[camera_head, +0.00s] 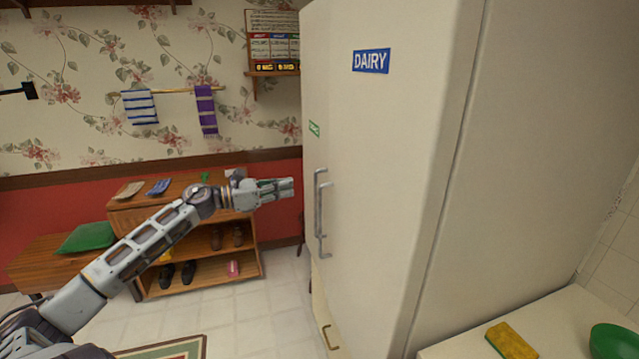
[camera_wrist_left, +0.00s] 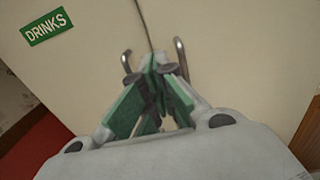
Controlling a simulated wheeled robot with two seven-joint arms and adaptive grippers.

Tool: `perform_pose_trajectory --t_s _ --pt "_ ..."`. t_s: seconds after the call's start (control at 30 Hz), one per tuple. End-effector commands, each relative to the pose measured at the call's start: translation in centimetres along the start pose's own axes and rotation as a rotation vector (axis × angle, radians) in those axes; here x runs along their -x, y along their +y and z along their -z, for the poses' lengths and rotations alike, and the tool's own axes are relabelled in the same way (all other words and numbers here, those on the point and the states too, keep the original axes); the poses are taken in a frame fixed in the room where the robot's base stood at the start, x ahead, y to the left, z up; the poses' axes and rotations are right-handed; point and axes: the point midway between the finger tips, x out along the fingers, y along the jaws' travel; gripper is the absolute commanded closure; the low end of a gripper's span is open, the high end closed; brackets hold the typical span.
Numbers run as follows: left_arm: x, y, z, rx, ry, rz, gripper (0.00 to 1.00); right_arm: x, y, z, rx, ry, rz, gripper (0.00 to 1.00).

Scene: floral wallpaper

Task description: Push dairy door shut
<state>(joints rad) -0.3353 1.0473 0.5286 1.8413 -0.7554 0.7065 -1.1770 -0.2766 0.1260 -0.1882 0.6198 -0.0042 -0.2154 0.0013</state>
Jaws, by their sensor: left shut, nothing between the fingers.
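The pale dairy door (camera_head: 385,150) carries a blue DAIRY label (camera_head: 371,61) and fills the middle of the head view. A green DRINKS label (camera_wrist_left: 47,26) marks the neighbouring door in the left wrist view. Two metal handles show near the doors' meeting edges, one standing in front in the head view (camera_head: 318,205). My left gripper (camera_head: 291,187) is shut and empty, just left of the handles in the head view. In the wrist view its green-padded fingers (camera_wrist_left: 152,75) lie across the dark seam, between the handles. I cannot tell whether they touch, or how wide any gap is. My right gripper is out of view.
A wooden shoe shelf (camera_head: 200,272) and a bench with a green cushion (camera_head: 88,237) stand behind my left arm. A counter (camera_head: 575,310) with a yellow sponge (camera_head: 511,340) and a green bowl (camera_head: 613,341) is at lower right. A drawer handle (camera_head: 328,337) sits below.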

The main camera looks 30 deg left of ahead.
Motion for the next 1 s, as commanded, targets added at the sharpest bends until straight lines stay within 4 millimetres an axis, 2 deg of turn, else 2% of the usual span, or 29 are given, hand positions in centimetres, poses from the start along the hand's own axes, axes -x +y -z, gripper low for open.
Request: perform_pose_trajectory --t_s 0.27,0.73,1.0 --pt "-2.0 0.1 -0.1 0.0 0.0 -0.001 1.0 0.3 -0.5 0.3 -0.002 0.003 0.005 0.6" --pt "-4.8 0.1 -0.1 0.0 -0.001 -0.001 1.0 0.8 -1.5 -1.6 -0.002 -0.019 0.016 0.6" --pt "-6.1 0.0 -0.1 0.0 -0.001 0.0 1.0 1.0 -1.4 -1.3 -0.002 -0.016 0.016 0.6"
